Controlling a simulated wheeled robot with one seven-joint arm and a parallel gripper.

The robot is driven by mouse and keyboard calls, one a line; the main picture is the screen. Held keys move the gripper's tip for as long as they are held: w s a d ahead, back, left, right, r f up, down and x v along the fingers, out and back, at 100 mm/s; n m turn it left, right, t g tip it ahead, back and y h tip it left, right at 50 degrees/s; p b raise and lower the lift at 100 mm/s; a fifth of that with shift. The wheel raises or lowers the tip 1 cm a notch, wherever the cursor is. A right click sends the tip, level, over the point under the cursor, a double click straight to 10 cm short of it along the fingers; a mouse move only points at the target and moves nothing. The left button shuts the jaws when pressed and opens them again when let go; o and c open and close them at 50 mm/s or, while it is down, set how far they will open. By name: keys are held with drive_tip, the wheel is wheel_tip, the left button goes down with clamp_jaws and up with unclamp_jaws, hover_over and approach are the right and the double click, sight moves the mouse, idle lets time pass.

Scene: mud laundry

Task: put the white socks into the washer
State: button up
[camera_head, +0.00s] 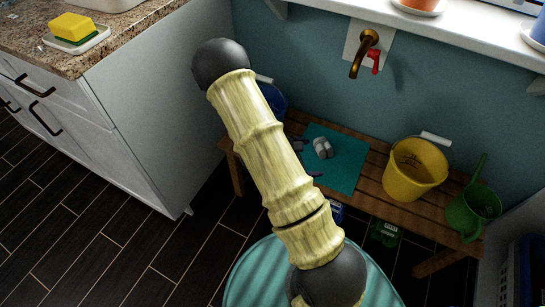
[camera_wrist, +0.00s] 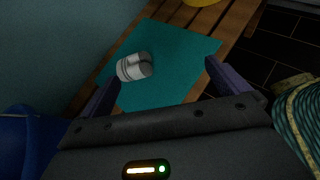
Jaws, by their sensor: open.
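The white socks (camera_head: 322,148), a small rolled bundle with grey parts, lie on a teal mat (camera_head: 345,172) on the wooden bench. In the wrist view the socks (camera_wrist: 133,67) are ahead of my gripper (camera_wrist: 161,73), nearer its left finger. My gripper is open and empty, with the mat beyond its fingers. In the head view my arm hides most of the gripper; only dark finger parts (camera_head: 308,160) show just left of and below the socks. The socks appear apart from both fingers. No washer can be made out in either view.
A yellow bucket (camera_head: 413,170) and green watering can (camera_head: 472,210) stand right on the bench (camera_head: 375,196). A blue bucket (camera_head: 272,96) is at its left end. A brass tap (camera_head: 364,50) juts from the wall above. A teal round thing (camera_head: 255,275) is in front.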

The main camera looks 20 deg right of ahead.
drive_tip(key=s+a+r+m+t+y, duration=0.1)
drive_tip(key=s+a+r+m+y, duration=0.2)
drive_tip(key=a+r+m+y, duration=0.3)
drive_tip(key=s+a+r+m+t+y, duration=0.1)
drive_tip(key=s+a+r+m+y, duration=0.3)
drive_tip(key=a+r+m, duration=0.6)
drive_tip(key=shift+s+a+r+t+y, duration=0.3)
drive_tip(key=shift+a+r+y, duration=0.1)
drive_tip(key=shift+r+y, duration=0.5)
drive_tip(key=shift+f, duration=0.1)
